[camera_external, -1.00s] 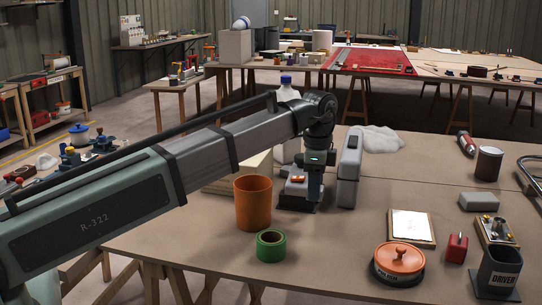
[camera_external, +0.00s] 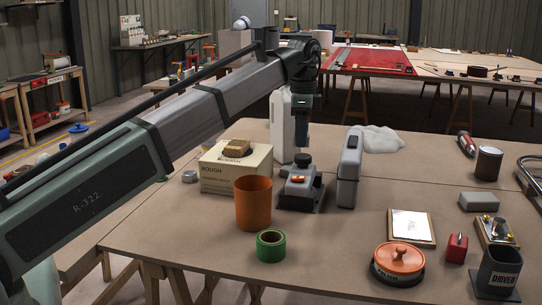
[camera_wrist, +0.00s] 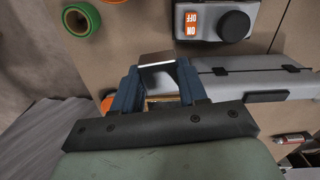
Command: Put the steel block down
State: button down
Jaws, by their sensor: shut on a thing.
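My gripper (camera_external: 302,143) hangs above the table, near the white bottle and behind the power tool with a black knob. In the wrist view its two blue fingers (camera_wrist: 158,82) are shut on the steel block (camera_wrist: 157,58), a grey piece with a bright, shiny face. The block sticks out past the fingertips. In the external view I cannot make out the block clearly at the fingers.
Close below stand the power tool (camera_external: 299,188), an upright grey case (camera_external: 349,170), a white bottle (camera_external: 281,125) and a cardboard box (camera_external: 236,172). An orange cup (camera_external: 253,203) and green tape roll (camera_external: 271,246) stand in front. The table's front middle (camera_external: 325,245) is clear.

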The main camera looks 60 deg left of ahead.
jog(key=a+n, duration=0.2)
jog(key=a, duration=1.4)
jog(key=s+a+n, duration=0.2)
jog(key=s+a, duration=0.4)
jog(key=a, duration=0.7)
jog(key=s+a+n, duration=0.2)
jog(key=s+a, duration=0.4)
jog(key=a, duration=0.7)
jog(key=s+a+n, duration=0.2)
jog(key=s+a, duration=0.4)
jog(key=a, duration=0.7)
jog(key=shift+s+d+f, duration=0.1)
jog(key=shift+s+f, duration=0.05)
jog(key=shift+f, duration=5.15)
jog(key=shift+s+d+f, duration=0.1)
jog(key=shift+f, duration=5.2)
jog(key=shift+f, duration=0.15)
jog(key=c, duration=0.6)
grip_release()
